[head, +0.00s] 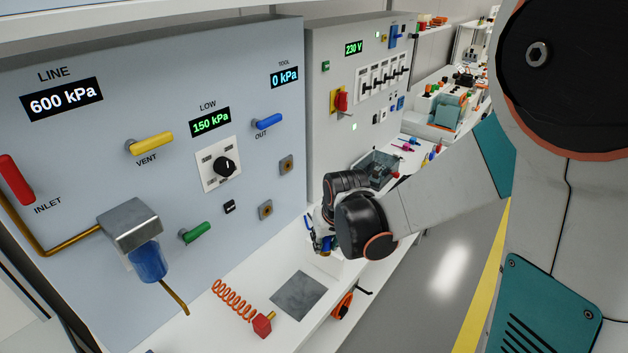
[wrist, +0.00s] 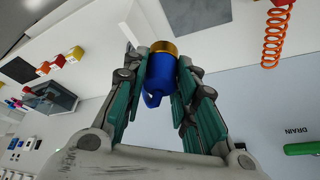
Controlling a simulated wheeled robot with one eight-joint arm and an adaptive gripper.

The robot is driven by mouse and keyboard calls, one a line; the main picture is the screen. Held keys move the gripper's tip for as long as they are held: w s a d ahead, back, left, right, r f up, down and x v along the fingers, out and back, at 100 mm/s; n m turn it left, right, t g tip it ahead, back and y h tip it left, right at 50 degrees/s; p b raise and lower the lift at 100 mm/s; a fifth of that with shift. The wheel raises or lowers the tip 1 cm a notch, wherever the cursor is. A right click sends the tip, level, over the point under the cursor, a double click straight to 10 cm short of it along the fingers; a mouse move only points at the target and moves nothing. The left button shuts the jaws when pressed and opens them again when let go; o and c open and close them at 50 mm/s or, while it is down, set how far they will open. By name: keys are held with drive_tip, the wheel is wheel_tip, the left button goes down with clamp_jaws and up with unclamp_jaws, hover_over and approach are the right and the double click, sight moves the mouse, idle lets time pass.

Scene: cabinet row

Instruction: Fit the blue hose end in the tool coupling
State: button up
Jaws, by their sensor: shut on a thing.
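My gripper (wrist: 163,65) is shut on the blue hose end (wrist: 160,82), a blue cylinder with a brass-coloured collar and a blue loop at its lower side. In the head view my gripper (head: 321,238) is above the white counter, right of the grey slab. The hose end is mostly hidden there by my wrist. Two square fittings with brass-coloured centres, an upper one (head: 286,165) and a lower one (head: 265,210), are on the blue-grey panel, left of my gripper and apart from it. I cannot tell which thing is the tool coupling. The TOOL display (head: 284,77) reads 0 kPa.
An orange coiled hose (head: 232,300) with a red end block (head: 263,325) lies on the counter near the grey slab (head: 299,295). The blue OUT lever (head: 268,122), green lever (head: 195,232) and blue-bowled filter (head: 148,262) project from the panel. A dark bin (head: 378,168) stands beyond my gripper.

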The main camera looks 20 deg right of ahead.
drive_tip(key=w+a+m+t+y+b, duration=0.1)
drive_tip(key=w+a+m+y+b, duration=0.15)
drive_tip(key=w, duration=0.45)
drive_tip(key=w+a+m+t+y+b, duration=0.1)
drive_tip(key=w+a+m+y, duration=0.2)
drive_tip(key=w, duration=0.3)
drive_tip(key=w+d+r+m+t+h+b, duration=0.1)
drive_tip(key=w+d+r+m+t+b, duration=0.1)
drive_tip(key=w+d+m+t, duration=0.7)
drive_tip(key=shift+w+d+r+m+t+h+b, duration=0.3)
drive_tip(key=shift+w+m+t+h+b, duration=0.15)
drive_tip(key=shift+t, duration=0.55)
drive_tip(key=shift+w+a, duration=0.15)
drive_tip(key=w+a, duration=0.1)
drive_tip(key=w, duration=0.1)
drive_tip(key=w+a+p, duration=0.1)
drive_tip(key=w+a, duration=0.1)
drive_tip(key=shift+w+a, duration=0.1)
drive_tip(key=shift+w, duration=0.15)
drive_tip(key=shift+b, duration=0.45)
idle(0.6)
drive_tip(key=shift+w+a, duration=0.35)
idle(0.6)
